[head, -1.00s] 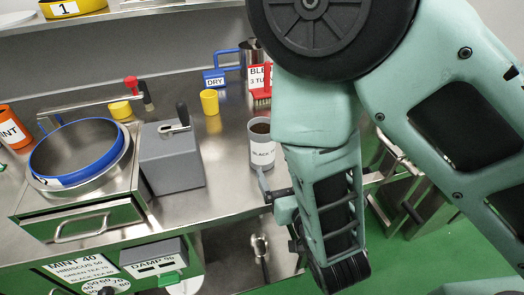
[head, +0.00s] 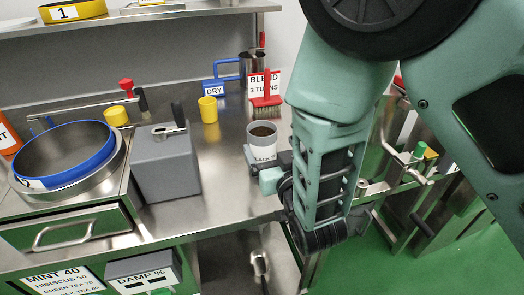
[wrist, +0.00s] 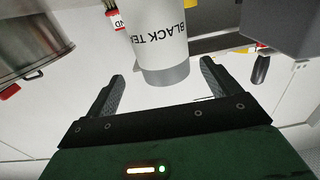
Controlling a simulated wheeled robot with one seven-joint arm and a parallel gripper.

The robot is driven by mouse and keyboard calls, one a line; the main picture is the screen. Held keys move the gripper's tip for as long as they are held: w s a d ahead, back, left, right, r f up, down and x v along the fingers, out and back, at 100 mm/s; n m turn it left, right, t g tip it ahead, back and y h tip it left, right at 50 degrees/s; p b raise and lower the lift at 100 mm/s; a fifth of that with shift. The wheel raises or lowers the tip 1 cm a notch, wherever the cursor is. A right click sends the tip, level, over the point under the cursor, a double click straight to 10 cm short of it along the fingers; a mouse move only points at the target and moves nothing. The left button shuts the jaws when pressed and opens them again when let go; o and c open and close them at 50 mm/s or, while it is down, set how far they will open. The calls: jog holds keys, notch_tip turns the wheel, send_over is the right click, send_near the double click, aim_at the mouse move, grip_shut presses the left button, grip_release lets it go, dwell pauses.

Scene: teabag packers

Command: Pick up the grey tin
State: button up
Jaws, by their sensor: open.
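The grey tin (head: 262,152) stands upright on the steel bench near its right front edge, with brown contents at its open top and a white "BLACK TEA" label. It shows upside down in the wrist view (wrist: 163,40). My gripper (head: 262,172) is low at the tin's front right side. In the wrist view my gripper (wrist: 162,74) is open, one finger on each side of the tin's lower end, with gaps on both sides. The fingertips are partly hidden in the head view.
A red brush (head: 266,100) and "BLEND 3 TURNS" sign (head: 264,80) stand behind the tin. A yellow cup (head: 208,109) and a grey box with a crank (head: 165,165) are to its left. Bench to the tin's left is clear. Green floor lies right of the bench.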

aim_at(259, 129)
jog(key=x, duration=0.2)
jog(key=shift+w+a, duration=0.1)
jog(key=shift+w, duration=0.15)
jog(key=x, duration=0.1)
jog(key=p+x, duration=0.2)
jog(key=x, duration=0.1)
jog(key=shift+a+r, duration=0.3)
jog(key=shift+r, duration=0.05)
jog(key=shift+w+a+f, duration=0.1)
jog(key=shift+w+a, duration=0.05)
jog(key=shift+w, duration=0.3)
jog(key=c, duration=1.4)
